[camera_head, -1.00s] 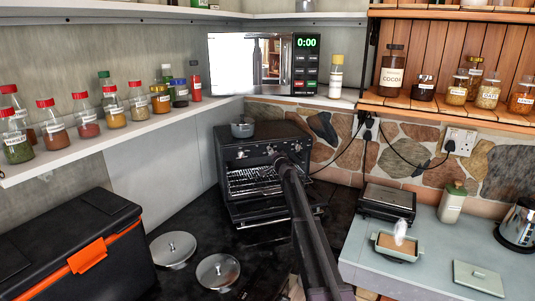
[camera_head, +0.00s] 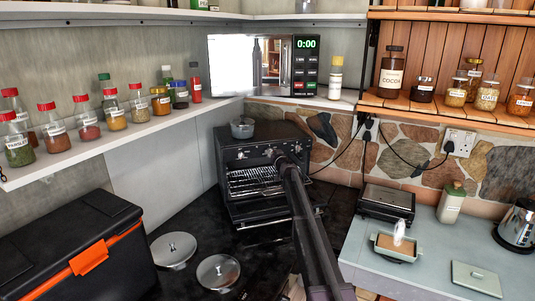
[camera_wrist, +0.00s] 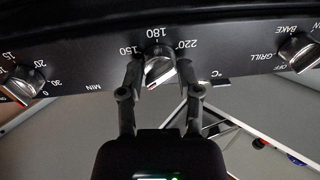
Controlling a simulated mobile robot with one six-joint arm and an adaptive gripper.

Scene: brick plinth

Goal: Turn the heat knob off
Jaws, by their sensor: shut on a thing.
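A black toaster oven (camera_head: 236,198) stands in the corner with its door open. Its front panel carries a row of three knobs. In the wrist view, which sees the panel upside down, the middle silver knob (camera_wrist: 160,72) sits by the 150, 180 and 220 marks and a °C sign. My gripper (camera_wrist: 159,62) has a finger on each side of this knob and is shut on it. In the head view my gripper (camera_head: 279,161) is at the oven panel, and my arm hides part of the oven. A knob with OFF, GRILL and BAKE marks (camera_wrist: 299,52) is apart from my fingers.
A minute-timer knob (camera_wrist: 20,85) is at the wrist view's left. A small metal pot (camera_head: 242,128) stands on the oven. Two lids (camera_head: 173,249) lie on the dark counter. A black box (camera_head: 75,250) is at the left, a grill press (camera_head: 386,202) at the right.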

